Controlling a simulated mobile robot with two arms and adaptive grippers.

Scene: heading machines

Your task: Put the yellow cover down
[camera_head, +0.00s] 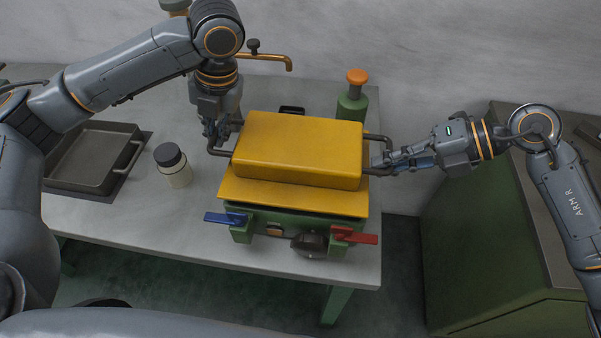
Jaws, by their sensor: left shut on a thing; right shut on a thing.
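The yellow cover (300,150) is a box-shaped lid with a wide lower flange and a dark handle on each side. It sits level on or just above a green machine (285,228) on the table; I cannot tell if they touch. My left gripper (219,138) is shut on the cover's left handle (221,152). My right gripper (382,163) is shut on its right handle (376,140). The machine's front shows a blue lever (226,218), a red lever (354,236) and a dark round knob (309,243). The machine's top is hidden under the cover.
A dark tray (93,158) lies on the left of the grey table (130,220). A jar with a black lid (173,165) stands left of the cover. A green bottle with an orange cap (353,97) stands behind it. A green cabinet (480,215) is at right.

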